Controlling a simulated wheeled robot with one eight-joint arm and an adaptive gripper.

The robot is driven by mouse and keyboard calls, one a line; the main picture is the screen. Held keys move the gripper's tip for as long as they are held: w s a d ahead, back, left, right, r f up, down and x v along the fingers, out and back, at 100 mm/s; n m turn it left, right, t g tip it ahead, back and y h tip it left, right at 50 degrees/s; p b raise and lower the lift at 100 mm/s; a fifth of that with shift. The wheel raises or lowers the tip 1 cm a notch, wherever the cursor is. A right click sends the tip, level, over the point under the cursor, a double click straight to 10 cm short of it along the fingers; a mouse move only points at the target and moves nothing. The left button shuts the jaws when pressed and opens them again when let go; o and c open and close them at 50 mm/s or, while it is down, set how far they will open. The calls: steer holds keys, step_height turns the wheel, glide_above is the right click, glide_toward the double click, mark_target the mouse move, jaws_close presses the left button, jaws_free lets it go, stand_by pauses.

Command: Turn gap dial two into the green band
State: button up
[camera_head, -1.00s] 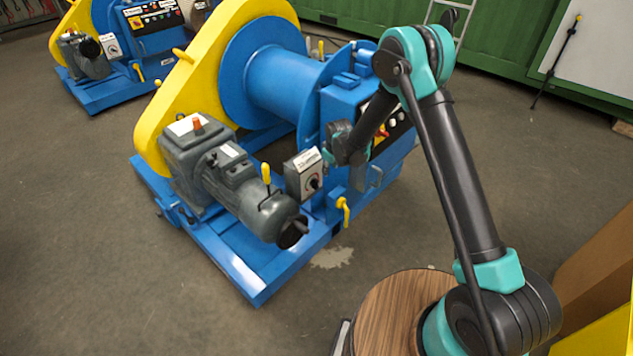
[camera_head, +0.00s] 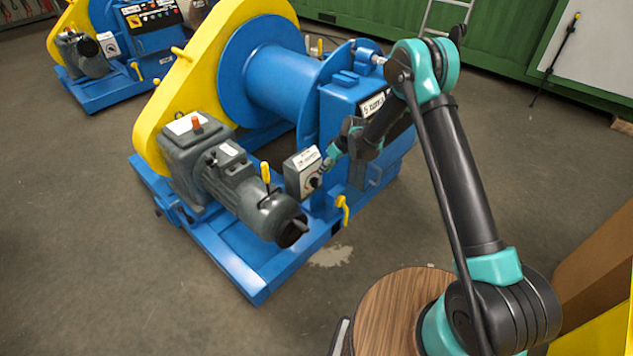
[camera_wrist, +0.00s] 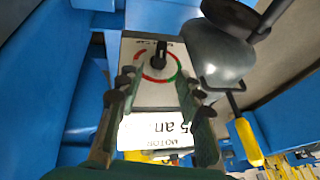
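A gap dial (camera_head: 314,182) with a dark knob sits on the grey box at the front of the near blue winch. I cannot read whether it is marked two. In the wrist view the dial (camera_wrist: 157,62) has a black knob on a ring with red on its left and lower parts and a green band (camera_wrist: 178,66) on the right. The knob looks upright in that picture; its exact pointing is hard to tell. My gripper (camera_head: 327,164) is close in front of the dial. In the wrist view my gripper (camera_wrist: 158,82) is open, one finger either side of the dial.
A yellow-handled lever (camera_wrist: 247,140) is right of the dial box in the wrist view. The grey motor (camera_head: 240,190) stands left of the box in the head view. A yellow handle (camera_head: 343,208) is below it. A second similar winch (camera_head: 115,55) stands back left.

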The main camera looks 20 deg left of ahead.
mark_target(317, 179)
steer(key=x, duration=0.8)
steer(key=shift+a+f, duration=0.1)
steer(key=shift+f, duration=0.15)
jaws_close()
